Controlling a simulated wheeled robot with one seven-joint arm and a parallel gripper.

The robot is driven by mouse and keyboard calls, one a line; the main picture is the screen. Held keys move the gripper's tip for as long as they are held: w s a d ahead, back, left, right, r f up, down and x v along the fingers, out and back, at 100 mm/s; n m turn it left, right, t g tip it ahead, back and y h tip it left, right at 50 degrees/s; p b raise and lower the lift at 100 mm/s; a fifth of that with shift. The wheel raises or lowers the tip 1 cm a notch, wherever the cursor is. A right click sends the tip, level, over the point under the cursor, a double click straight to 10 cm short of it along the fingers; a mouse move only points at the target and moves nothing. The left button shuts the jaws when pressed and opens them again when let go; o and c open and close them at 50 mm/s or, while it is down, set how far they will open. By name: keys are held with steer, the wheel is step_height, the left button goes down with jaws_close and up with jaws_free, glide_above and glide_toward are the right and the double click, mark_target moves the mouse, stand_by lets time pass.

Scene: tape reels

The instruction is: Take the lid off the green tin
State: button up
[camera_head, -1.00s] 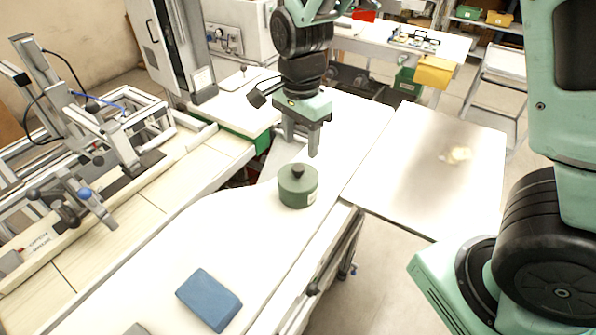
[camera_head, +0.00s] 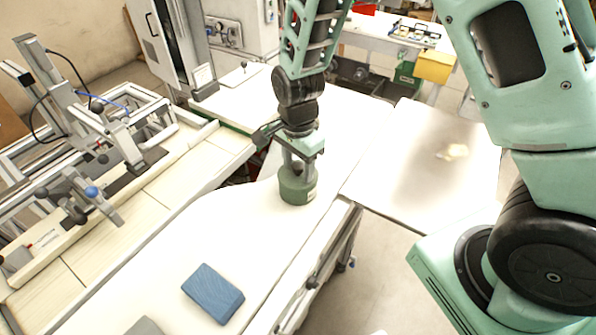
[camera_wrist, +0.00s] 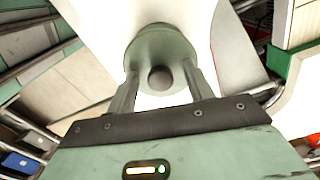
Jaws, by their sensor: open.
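The green tin (camera_head: 296,190) stands upright on the white table, and my gripper (camera_head: 298,168) is directly above it with its fingers down at the lid. In the wrist view, the lid (camera_wrist: 160,50) shows as a pale green disc with a round dark knob (camera_wrist: 160,78). The two fingers (camera_wrist: 160,88) are apart, one on each side of the knob, with visible gaps to it.
A blue block (camera_head: 213,293) lies on the white table (camera_head: 190,240) nearer the camera, with a grey thing (camera_head: 145,327) at the bottom edge. A metal-framed machine (camera_head: 100,140) stands at the left. A shiny flat panel (camera_head: 425,180) is right of the table.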

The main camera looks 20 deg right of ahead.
mark_target(298, 166)
steer(key=c, duration=1.1)
steer(key=shift+o, duration=0.2)
step_height(298, 166, up, 10)
steer(key=shift+r+b, duration=0.1)
steer(key=shift+b, duration=1)
